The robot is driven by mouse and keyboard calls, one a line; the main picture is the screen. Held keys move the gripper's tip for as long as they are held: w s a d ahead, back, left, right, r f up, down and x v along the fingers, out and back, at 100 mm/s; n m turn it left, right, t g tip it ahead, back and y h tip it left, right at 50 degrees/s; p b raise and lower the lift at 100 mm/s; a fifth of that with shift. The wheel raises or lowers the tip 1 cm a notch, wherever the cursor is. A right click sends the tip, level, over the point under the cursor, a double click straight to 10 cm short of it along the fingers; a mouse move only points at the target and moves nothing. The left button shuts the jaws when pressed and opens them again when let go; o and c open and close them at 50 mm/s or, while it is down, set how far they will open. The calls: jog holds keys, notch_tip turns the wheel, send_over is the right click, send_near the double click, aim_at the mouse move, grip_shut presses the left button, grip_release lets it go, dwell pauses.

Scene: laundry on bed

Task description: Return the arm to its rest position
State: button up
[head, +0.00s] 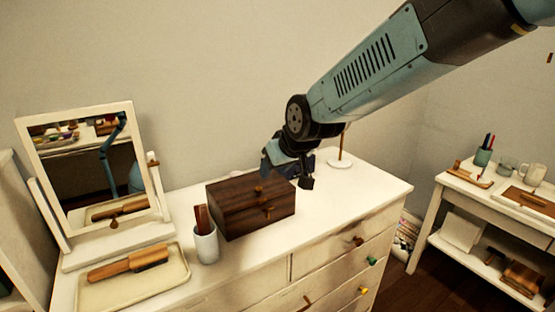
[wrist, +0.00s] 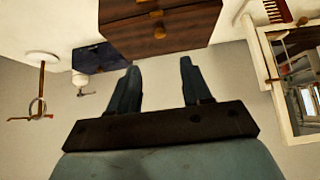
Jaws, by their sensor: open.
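My arm reaches in from the upper right of the head view, over the white dresser (head: 345,205). My gripper (head: 303,180) hangs above the dresser's top, beside and behind the dark wooden box (head: 240,212), and partly shows against the wall. In the wrist view the two fingers of my gripper (wrist: 157,80) stand apart with nothing between them. The wooden box (wrist: 150,30) shows upside down just beyond the fingertips; a small gap seems to lie between.
A side table (head: 470,200) stands right.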

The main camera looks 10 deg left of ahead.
jog(key=s+d+r+m+h, duration=0.2)
jog(key=d+r, duration=0.1)
jog(key=d, duration=0.8)
jog(key=s+d+r+m+h, duration=0.2)
jog(key=s+d+r, duration=0.1)
jog(key=d, duration=0.7)
jog(key=s+d+m+h, duration=0.1)
jog(key=s+d+m, duration=0.3)
jog(key=s+d, duration=0.7)
jog(key=d, duration=0.3)
jog(key=shift+s+r, duration=0.2)
jog(key=shift+s, duration=0.15)
